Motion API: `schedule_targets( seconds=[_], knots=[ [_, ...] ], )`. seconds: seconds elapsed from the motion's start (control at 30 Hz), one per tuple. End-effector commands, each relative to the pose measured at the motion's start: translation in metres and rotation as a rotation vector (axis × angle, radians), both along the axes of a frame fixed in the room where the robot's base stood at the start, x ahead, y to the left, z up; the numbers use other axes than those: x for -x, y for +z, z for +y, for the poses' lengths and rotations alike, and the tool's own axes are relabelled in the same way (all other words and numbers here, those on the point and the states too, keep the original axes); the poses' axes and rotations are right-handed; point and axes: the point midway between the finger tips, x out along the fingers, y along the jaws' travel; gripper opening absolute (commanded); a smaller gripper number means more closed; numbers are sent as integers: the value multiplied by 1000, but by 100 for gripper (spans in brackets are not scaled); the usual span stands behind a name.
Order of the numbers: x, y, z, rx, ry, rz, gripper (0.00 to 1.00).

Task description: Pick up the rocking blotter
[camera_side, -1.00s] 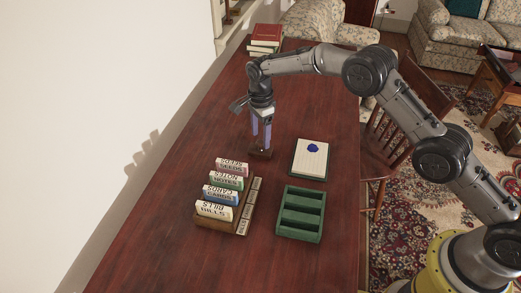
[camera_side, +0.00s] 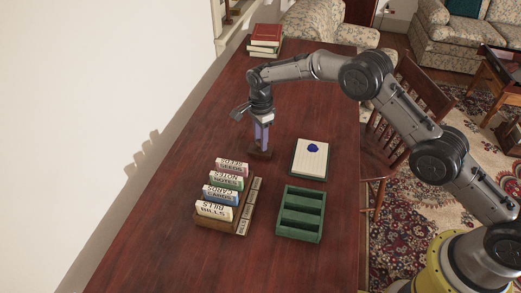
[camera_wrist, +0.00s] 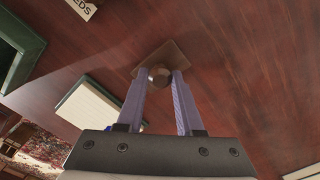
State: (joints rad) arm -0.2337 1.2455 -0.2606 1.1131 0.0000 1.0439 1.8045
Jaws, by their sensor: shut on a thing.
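The rocking blotter (camera_side: 260,155) is a small dark brown wooden block with a round knob, resting on the desk behind the row of labelled packets. In the wrist view its flat brown top (camera_wrist: 168,52) shows beyond the knob (camera_wrist: 159,77). My gripper (camera_side: 262,146) points down over it, with its two pale violet fingers (camera_wrist: 161,75) on either side of the knob, shut on it. The blotter looks to be still on the desk. Its underside is hidden.
A wooden rack (camera_side: 243,217) with several labelled packets stands in front. A green compartment tray (camera_side: 300,237) is front right. A pad (camera_side: 309,165) with a blue blob lies right of the blotter. Stacked books (camera_side: 266,33) stand at the back. Desk to the left is clear.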

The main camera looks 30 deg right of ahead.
Motion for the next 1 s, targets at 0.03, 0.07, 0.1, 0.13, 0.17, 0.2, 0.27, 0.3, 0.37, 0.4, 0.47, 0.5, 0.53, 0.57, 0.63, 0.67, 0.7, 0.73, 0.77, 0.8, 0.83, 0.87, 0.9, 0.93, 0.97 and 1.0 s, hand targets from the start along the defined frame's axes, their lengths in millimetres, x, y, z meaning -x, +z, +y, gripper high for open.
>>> schedule_targets(
  seconds=[0.03, 0.07, 0.1, 0.13, 0.17, 0.2, 0.27, 0.3, 0.37, 0.4, 0.47, 0.5, 0.53, 0.57, 0.63, 0.67, 0.7, 0.73, 0.77, 0.8, 0.83, 0.87, 0.9, 0.93, 0.97, 1.0],
  knots=[
    [0, 1, 0, 0, 0, -2, 0],
    [0, 1, 0, 0, 0, -2, 0],
    [0, 1, 0, 0, 0, -2, 0],
    [0, 1, 0, 0, 0, -2, 0],
    [0, 1, 0, 0, 0, -2, 0],
    [-1, 1, 0, 0, 0, -2, 0],
    [-1, 2, 0, 0, 0, -2, 0],
    [-1, 4, 0, -1, 0, -2, 0],
    [-1, 7, 0, -1, 0, -3, 0],
    [-1, 10, 0, -1, 0, -4, 0],
    [-1, 17, 0, -1, 0, -5, 0],
    [-1, 23, 0, -1, 0, -5, 0],
    [-1, 27, 0, -1, 0, -5, 0],
    [-1, 32, 0, -1, 0, -6, 0],
    [5, 41, -1, -1, 0, -3, 0],
    [9, 45, -2, -1, 0, -2, 0],
    [14, 51, -3, 0, 0, -2, 0],
    [18, 56, -4, -1, 0, -3, 0],
    [22, 62, -5, -1, 0, -4, 0],
    [28, 69, -7, -1, 0, -4, 0],
    [33, 74, -8, -1, 0, -3, 0],
    [37, 80, -9, -1, 0, -4, 0],
    [44, 88, -10, -1, 0, -4, 0],
    [49, 94, -12, -1, 0, -3, 0],
    [55, 97, -13, 0, 0, -2, 0],
    [63, 100, -15, 0, 0, -2, 0]
  ],
)
